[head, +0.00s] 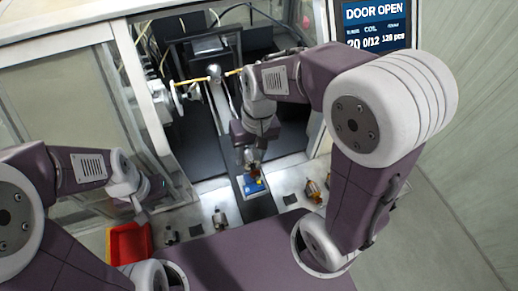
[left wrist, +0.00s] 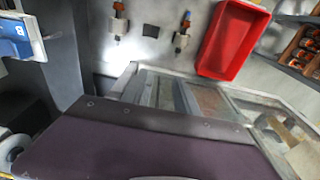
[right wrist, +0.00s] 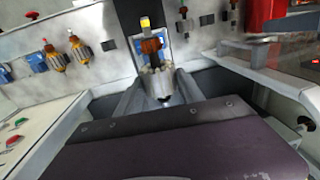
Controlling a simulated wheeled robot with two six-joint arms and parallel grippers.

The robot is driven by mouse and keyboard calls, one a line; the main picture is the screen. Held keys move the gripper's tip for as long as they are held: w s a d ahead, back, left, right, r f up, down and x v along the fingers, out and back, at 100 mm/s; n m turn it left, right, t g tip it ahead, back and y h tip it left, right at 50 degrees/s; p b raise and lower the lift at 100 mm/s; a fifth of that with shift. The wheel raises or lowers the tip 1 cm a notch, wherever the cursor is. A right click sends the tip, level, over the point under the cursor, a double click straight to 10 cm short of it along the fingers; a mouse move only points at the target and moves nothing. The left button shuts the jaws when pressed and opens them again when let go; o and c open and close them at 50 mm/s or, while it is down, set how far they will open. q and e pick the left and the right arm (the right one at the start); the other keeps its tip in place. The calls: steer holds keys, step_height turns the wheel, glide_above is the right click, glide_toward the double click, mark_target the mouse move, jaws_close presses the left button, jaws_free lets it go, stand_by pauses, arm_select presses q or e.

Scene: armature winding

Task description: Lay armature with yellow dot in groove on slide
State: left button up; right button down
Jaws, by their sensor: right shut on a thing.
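The armature with the yellow dot (right wrist: 152,46) shows in the right wrist view with its yellow end up and a copper-coloured body. My right gripper (right wrist: 158,78) is shut on it. In the head view, the right gripper (head: 254,168) is over the blue slide (head: 250,187), with a small yellow spot beside its tip. The slide also shows behind the armature in the right wrist view. The groove is hidden, and I cannot tell whether the armature touches it. My left gripper (head: 140,204) is in the head view, away from the slide; its jaws are too small to read.
Other armatures stand left of the slide (head: 220,219) and right of it (head: 313,190). A red bin (head: 128,242) is at the lower left. The machine door is open, with a screen (head: 373,28) at upper right. A dark track runs from the slide into the machine.

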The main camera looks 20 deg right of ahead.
mark_target(251, 168)
steer(key=shift+s+a+r, duration=0.1)
steer(key=shift+s+r, duration=0.1)
steer(key=shift+s+a, duration=0.15)
steer(key=shift+s, duration=0.1)
steer(key=shift+f+b, duration=0.55)
step_height(251, 168, down, 4)
steer(key=b, duration=0.4)
steer(key=shift+w+f, duration=0.1)
steer(key=shift+w, duration=0.05)
steer(key=shift+f+b, duration=0.45)
steer(key=shift+f, duration=0.3)
steer(key=shift+f+b, duration=0.3)
steer(key=shift+f, duration=0.1)
